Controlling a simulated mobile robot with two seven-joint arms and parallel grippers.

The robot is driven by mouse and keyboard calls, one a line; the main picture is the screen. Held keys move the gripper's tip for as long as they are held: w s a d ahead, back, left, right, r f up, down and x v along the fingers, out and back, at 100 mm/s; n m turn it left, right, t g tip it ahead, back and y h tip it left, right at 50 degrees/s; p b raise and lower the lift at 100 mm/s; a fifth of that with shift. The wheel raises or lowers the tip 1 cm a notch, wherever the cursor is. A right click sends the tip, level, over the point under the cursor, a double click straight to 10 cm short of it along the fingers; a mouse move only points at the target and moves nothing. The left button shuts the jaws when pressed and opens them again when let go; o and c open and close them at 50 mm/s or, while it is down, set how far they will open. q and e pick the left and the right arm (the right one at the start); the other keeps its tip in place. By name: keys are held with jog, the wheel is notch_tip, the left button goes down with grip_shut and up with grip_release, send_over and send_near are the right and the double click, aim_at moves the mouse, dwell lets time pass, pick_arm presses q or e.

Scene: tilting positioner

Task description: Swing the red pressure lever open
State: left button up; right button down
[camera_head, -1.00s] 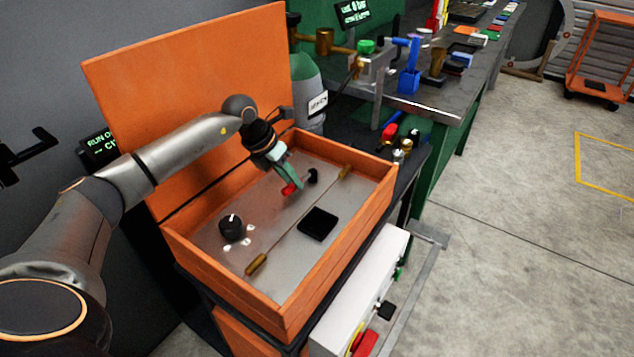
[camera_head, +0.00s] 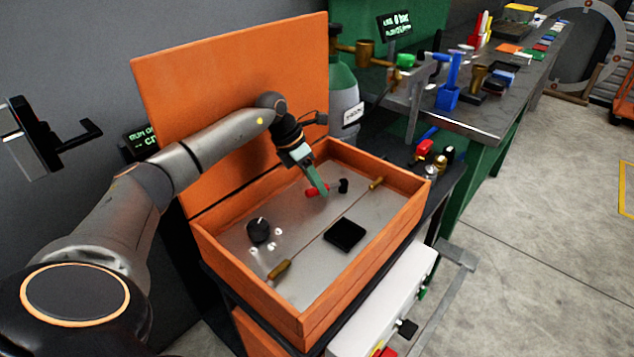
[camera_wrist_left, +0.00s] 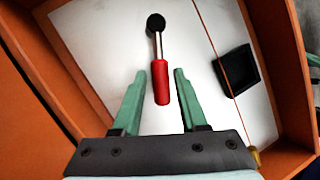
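The red lever (camera_head: 312,191) lies on the grey floor panel of an open orange box, with its black pivot knob (camera_head: 343,186) to the right of the handle. In the left wrist view the red handle (camera_wrist_left: 161,84) points toward my gripper, with a metal shaft leading to the black knob (camera_wrist_left: 156,23). My left gripper (camera_head: 322,191) reaches down into the box over the lever. Its green fingers (camera_wrist_left: 160,85) are open, one on each side of the handle's end, with a visible gap on both sides. A finger hides part of the lever in the head view. My right gripper is not in view.
The orange box walls (camera_head: 365,255) surround the panel, and its raised lid (camera_head: 235,95) stands behind. A workbench (camera_head: 480,118) stands at the back right.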

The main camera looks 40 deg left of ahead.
pick_arm(q)
jog(key=shift+o, duration=0.9)
jog(key=shift+r, duration=0.1)
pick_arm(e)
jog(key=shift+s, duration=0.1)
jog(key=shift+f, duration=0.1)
pick_arm(q)
jog(key=shift+r, duration=0.15)
jog(key=r, duration=0.3)
jog(key=shift+s+d+r, duration=0.15)
jog(key=shift+s+r, duration=0.05)
jog(key=shift+r, duration=0.05)
jog(key=s+d+r+b, duration=0.1)
jog(key=s+d+r, duration=0.7)
jog(key=s+r, duration=0.1)
jog(key=shift+s+d, duration=0.25)
jog(key=shift+s, duration=0.5)
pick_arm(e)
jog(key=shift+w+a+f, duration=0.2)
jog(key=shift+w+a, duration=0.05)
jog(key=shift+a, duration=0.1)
pick_arm(q)
jog(key=shift+c, duration=0.2)
